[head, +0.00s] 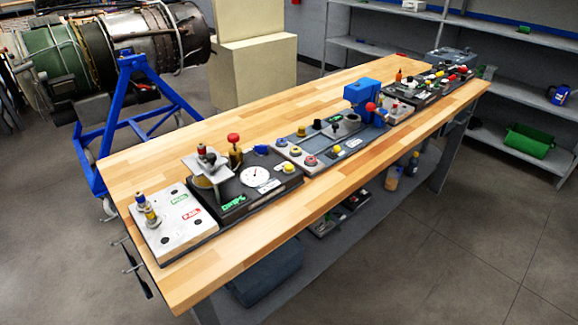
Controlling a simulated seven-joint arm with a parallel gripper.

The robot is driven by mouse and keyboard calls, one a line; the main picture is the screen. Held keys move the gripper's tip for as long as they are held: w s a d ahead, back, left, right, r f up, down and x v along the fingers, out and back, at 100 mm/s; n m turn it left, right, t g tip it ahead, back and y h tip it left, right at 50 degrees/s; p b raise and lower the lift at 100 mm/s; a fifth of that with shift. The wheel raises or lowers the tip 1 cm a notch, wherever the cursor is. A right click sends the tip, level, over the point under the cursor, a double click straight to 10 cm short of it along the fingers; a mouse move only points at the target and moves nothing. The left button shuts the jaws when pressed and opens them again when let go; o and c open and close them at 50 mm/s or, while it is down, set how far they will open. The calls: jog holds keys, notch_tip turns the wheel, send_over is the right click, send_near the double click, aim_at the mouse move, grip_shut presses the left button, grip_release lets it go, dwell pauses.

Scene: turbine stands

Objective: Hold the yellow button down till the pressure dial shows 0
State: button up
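A round white dial (254,176) sits on a dark panel (232,212) near the front left of the wooden bench. Its needle is too small to read. I cannot tell for sure which one is the yellow button, nor whether any is pressed. My gripper is not in view, and nothing is seen touching these parts.
A red-topped knob (234,138) stands behind the dial. A plate (181,232) with a blue-and-yellow post is at left. A blue press (362,97) with a red ball stands further right, then more panels. The bench (240,262) is clear along its front edge.

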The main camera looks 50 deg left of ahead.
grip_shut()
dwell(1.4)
